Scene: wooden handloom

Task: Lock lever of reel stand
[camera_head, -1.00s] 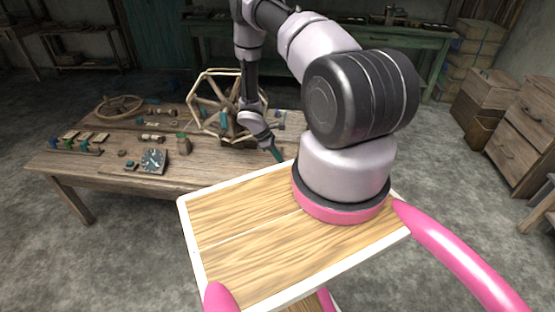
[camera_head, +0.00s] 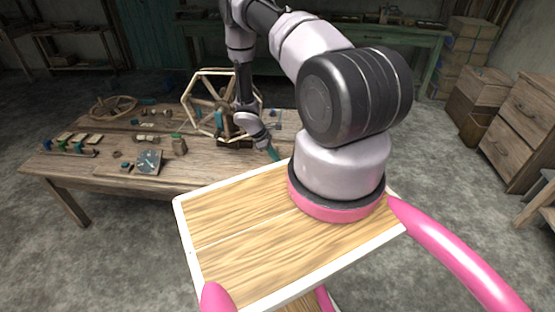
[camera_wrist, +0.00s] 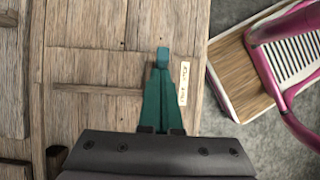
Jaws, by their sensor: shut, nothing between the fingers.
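The wooden reel (camera_head: 188,100) stands upright on the worktable, with a dark base (camera_head: 232,143) under it. My gripper (camera_head: 274,154) is to the right of the base, over the table's right end, pointing down. In the wrist view my teal fingers (camera_wrist: 163,70) are closed together over the bare planks, with nothing seen between them. A lighter teal block (camera_wrist: 163,53) shows at their tip; I cannot tell whether it is fingertip or a separate part. I cannot make out the lock lever in either view.
The worktable (camera_head: 100,165) carries a wheel (camera_head: 113,107), a dial box (camera_head: 148,161), a jar (camera_head: 179,144) and small spools at left. A small label (camera_wrist: 184,83) lies just right of my fingers. The table edge is close at right, with floor beyond.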

